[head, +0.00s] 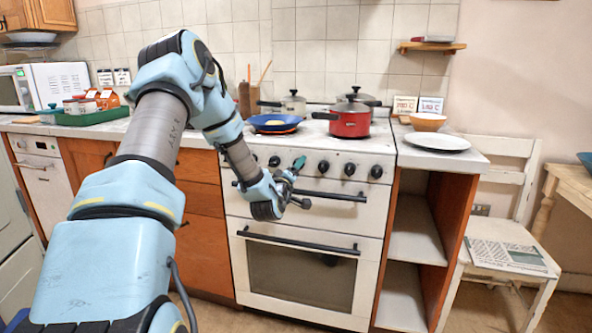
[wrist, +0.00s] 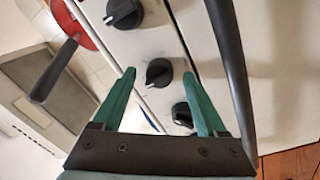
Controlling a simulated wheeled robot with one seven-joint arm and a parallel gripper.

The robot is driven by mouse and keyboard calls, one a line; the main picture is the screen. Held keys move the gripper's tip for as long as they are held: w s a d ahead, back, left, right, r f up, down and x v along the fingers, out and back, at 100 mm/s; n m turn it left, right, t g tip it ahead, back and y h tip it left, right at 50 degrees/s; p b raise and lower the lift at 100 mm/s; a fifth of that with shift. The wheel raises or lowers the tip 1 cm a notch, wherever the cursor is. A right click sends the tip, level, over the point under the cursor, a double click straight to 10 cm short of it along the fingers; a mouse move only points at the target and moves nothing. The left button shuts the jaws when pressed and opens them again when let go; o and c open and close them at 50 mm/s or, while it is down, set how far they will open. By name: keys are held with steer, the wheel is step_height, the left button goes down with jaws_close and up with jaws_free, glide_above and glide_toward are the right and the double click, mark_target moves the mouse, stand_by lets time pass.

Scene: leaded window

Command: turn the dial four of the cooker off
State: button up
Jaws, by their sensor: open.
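The cooker (head: 308,215) stands in the middle of the head view, with a row of black dials along its front panel. Dials (head: 349,170) to the right of my gripper (head: 297,177) are in plain view there; my gripper hides part of the row. In the wrist view, my gripper's two green fingers (wrist: 159,74) are open and empty. One black dial (wrist: 159,72) shows between the fingertips. Another dial (wrist: 123,12) is above it, and a third (wrist: 181,114) is lower, beside the right finger. I cannot tell dial numbers or any contact.
An oven handle (head: 297,243) crosses the lower door. A dark bar (wrist: 232,75) runs close beside the right finger in the wrist view. A blue pan (head: 275,123) and a red pot (head: 350,122) stand on the hob. A chair (head: 510,255) stands at the right.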

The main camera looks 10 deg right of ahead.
steer(key=b+v, duration=0.1)
steer(key=v, duration=0.9)
steer(key=shift+s+a, duration=0.15)
steer(key=shift+a, duration=0.05)
steer(key=shift+f, duration=0.1)
steer(key=s+a+f+m+g+y, duration=0.2)
steer(key=s+a+m+g+y, duration=0.15)
steer(key=a, duration=0.25)
steer(key=s+a+f+m+g+y, duration=0.2)
steer(key=s+a+f+g+y, duration=0.15)
steer(key=a+g, duration=0.2)
steer(key=s+a+r+m+g+y, duration=0.1)
steer(key=s+a+r+g, duration=0.15)
steer(key=s+a, duration=0.4)
steer(key=s+a+r+g+y, duration=0.1)
steer(key=s+a+g, duration=0.2)
steer(key=s, duration=0.7)
step_height(320, 180, up, 13)
steer(key=p, duration=1.2)
steer(key=shift+w+f+p, duration=0.25)
steer(key=shift+w+p, duration=0.05)
steer(key=shift+p, duration=0.05)
